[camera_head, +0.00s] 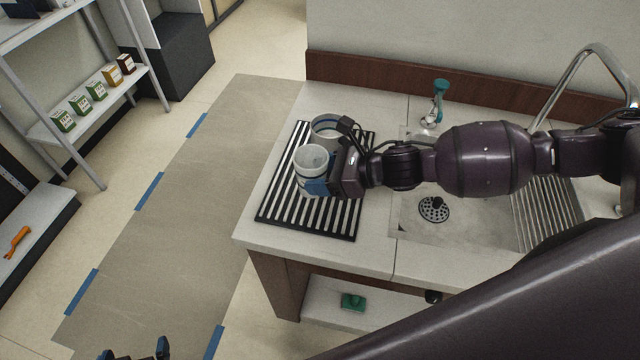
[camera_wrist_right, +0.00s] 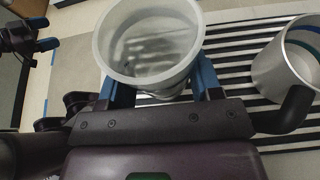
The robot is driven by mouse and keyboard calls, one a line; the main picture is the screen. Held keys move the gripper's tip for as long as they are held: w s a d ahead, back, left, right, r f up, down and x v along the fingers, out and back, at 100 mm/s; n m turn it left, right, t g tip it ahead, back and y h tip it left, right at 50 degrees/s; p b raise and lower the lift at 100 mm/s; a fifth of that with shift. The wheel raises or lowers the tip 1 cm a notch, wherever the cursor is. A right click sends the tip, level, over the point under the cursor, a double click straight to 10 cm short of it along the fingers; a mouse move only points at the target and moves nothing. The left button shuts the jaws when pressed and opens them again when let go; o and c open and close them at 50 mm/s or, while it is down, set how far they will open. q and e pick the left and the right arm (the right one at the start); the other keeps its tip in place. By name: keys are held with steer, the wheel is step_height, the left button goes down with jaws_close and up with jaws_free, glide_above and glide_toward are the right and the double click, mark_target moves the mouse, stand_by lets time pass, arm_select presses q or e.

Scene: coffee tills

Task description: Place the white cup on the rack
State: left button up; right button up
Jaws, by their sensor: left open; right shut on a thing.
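A white cup (camera_head: 312,158) is upright in my right gripper (camera_head: 318,187), over the black slatted rack (camera_head: 340,228) on the counter. The right wrist view shows the cup's open rim (camera_wrist_right: 102,48) between the blue fingers of my right gripper (camera_wrist_right: 163,88). I cannot tell whether its base touches the slats. My left gripper (camera_head: 137,352) is low at the bottom edge, away from the counter, with its fingers apart and empty. It also shows in the right wrist view (camera_wrist_right: 50,45).
A second cup, metallic with a blue band (camera_head: 325,121), stands on the rack just behind the held one; it also shows in the right wrist view (camera_wrist_right: 275,68). The sink (camera_head: 460,215) and tap (camera_head: 575,75) are to the right. The rack's front is clear.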

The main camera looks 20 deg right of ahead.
step_height(320, 180, down, 4)
steer(key=shift+r, duration=0.2)
arm_select(q)
steer(key=shift+s+f, duration=0.1)
steer(key=shift+f, duration=0.15)
steer(key=shift+s, duration=0.15)
arm_select(e)
steer(key=shift+f, duration=0.1)
steer(key=o, duration=1.3)
steer(key=shift+c, duration=0.2)
arm_select(q)
steer(key=shift+f, duration=0.15)
